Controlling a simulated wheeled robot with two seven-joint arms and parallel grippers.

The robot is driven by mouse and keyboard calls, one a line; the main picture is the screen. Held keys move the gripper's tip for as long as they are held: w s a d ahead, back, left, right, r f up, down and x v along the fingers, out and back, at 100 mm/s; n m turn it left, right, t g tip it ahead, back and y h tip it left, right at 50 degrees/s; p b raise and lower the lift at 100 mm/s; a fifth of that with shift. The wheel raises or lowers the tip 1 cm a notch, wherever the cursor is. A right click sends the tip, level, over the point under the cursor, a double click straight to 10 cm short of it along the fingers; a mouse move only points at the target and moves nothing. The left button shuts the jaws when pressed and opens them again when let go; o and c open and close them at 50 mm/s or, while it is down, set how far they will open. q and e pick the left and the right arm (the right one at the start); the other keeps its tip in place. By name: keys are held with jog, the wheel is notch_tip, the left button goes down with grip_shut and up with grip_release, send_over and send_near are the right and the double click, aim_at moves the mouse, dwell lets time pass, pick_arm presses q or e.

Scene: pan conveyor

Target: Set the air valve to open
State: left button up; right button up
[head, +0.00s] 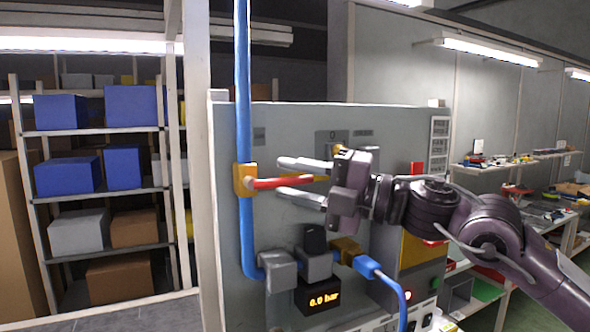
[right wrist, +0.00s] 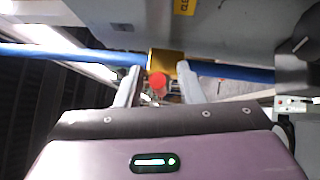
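The air valve has a brass-yellow body (head: 245,180) on a vertical blue pipe. Its red handle (head: 275,183) points right, across the pipe; the reading below is 0.0 bar. My right gripper (head: 280,176) is open, its two fingers spread above and below the handle without visibly gripping it. In the right wrist view the handle's red end (right wrist: 158,84) shows between the two fingers (right wrist: 158,74), with the valve body (right wrist: 164,62) just beyond. My left gripper is not in view.
The pressure display (head: 323,300) and a black knob (head: 315,239) sit on the panel (head: 285,130) below the gripper. A blue hose (head: 385,279) runs to the lower right. A white post (head: 198,130) stands left of the panel. Shelves with boxes are farther left.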

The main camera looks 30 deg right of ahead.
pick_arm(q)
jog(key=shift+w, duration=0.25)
pick_arm(e)
grip_shut()
jog(key=shift+r, duration=0.1)
